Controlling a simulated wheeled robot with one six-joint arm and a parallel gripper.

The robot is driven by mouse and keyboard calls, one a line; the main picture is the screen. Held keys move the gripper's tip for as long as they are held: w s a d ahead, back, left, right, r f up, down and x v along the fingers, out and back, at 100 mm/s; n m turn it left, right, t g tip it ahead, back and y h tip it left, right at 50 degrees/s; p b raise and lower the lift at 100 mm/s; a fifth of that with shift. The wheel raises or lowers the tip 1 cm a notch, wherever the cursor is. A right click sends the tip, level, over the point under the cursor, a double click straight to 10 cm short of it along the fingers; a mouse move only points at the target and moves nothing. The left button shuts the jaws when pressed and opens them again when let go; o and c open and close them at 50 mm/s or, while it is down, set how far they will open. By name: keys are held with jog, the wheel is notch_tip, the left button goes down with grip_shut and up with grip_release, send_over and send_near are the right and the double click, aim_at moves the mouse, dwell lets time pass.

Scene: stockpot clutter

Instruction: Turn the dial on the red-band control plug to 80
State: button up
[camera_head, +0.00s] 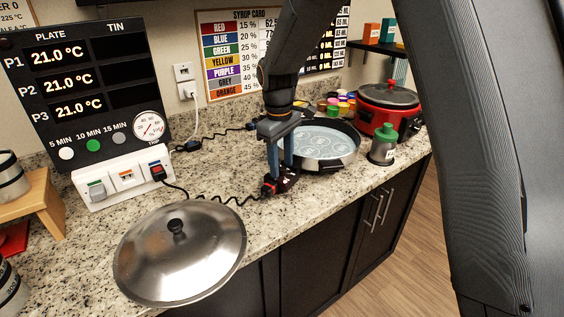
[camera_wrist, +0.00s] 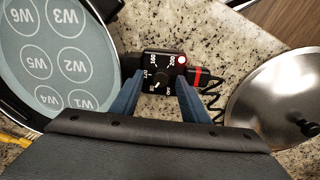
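The control plug (camera_wrist: 163,66) is a small black box with a round dial and white markings. It has a red light at one corner and a red band (camera_wrist: 198,77) beside it on its cord side. In the head view the red band (camera_head: 268,188) shows at the foot of my gripper, next to the pan. My gripper (camera_wrist: 157,84) points down over the plug, its two blue fingers apart on either side of the dial. It also shows in the head view (camera_head: 281,172). I cannot tell whether the fingertips touch the plug.
The round pan (camera_head: 325,150) with marked circles sits right beside the plug. A steel lid (camera_head: 180,255) lies at the front left. A coiled black cord (camera_head: 228,198) runs to the white outlet box (camera_head: 122,182). A green-topped shaker (camera_head: 383,150) and red cooker (camera_head: 388,110) stand right.

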aim_at(281, 168)
jog(key=shift+s+a+r+b, duration=0.1)
jog(key=shift+r+b, duration=0.45)
jog(key=shift+r, duration=1.45)
jog(key=shift+s+a+r+b, duration=0.1)
jog(key=shift+r+b, duration=0.4)
jog(key=shift+r, duration=1.45)
jog(key=shift+d, duration=0.15)
jog(key=s+d+f+m, duration=0.5)
jog(key=s+d, duration=0.3)
jog(key=s, duration=0.3)
jog(key=s+d+f+m, duration=0.5)
jog(key=s+d, duration=0.4)
jog(key=s, duration=0.3)
jog(key=shift+d+f+t, duration=0.2)
jog(key=shift+f+t, duration=0.2)
jog(key=shift+f, duration=0.05)
